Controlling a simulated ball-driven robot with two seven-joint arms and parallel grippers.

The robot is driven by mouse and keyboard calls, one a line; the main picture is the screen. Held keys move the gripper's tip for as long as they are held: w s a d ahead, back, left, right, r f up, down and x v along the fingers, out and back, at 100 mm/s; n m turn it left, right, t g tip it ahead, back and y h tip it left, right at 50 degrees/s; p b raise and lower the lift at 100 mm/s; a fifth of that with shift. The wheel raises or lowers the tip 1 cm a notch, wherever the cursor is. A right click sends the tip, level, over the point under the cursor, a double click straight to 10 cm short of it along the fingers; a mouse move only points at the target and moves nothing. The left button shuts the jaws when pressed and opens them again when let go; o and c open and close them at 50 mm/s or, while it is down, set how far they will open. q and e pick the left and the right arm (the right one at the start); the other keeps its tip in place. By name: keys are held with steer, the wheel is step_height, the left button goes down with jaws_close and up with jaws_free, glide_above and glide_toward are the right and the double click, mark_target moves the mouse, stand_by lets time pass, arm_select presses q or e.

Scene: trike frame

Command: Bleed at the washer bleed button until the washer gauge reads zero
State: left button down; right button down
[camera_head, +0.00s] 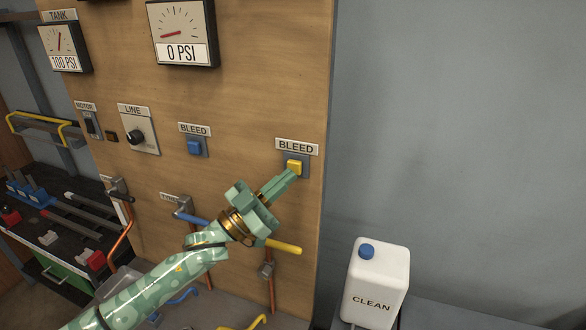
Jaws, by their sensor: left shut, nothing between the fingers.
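A yellow button (294,166) under a BLEED label sits at the right edge of the wooden panel. A blue button (194,147) under another BLEED label sits to its left. No label in view says washer. My left gripper (289,175) is shut and empty, with its fingertips at the yellow button. They look in contact with it, though I cannot tell for sure. A large gauge (182,32) at the top reads 0 PSI; its name is out of view. A smaller gauge (64,47) labelled TANK reads 100 PSI. My right gripper is not in view.
The panel (240,100) also holds a LINE knob (135,137) and a MOTOR switch (91,124). A yellow-handled lever (285,247) and copper pipes are below my gripper. A white CLEAN jug (375,288) stands at the lower right. Tools lie on a bench at left.

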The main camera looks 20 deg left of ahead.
arm_select(q)
steer(key=shift+w, duration=0.2)
steer(key=shift+w, duration=0.5)
stand_by(1.8)
steer(key=shift+s, duration=0.1)
stand_by(1.6)
steer(key=shift+s+p, duration=0.45)
steer(key=shift+s, duration=0.4)
steer(key=s+p, duration=0.2)
steer(key=s, duration=0.3)
steer(key=shift+d, duration=0.15)
stand_by(0.4)
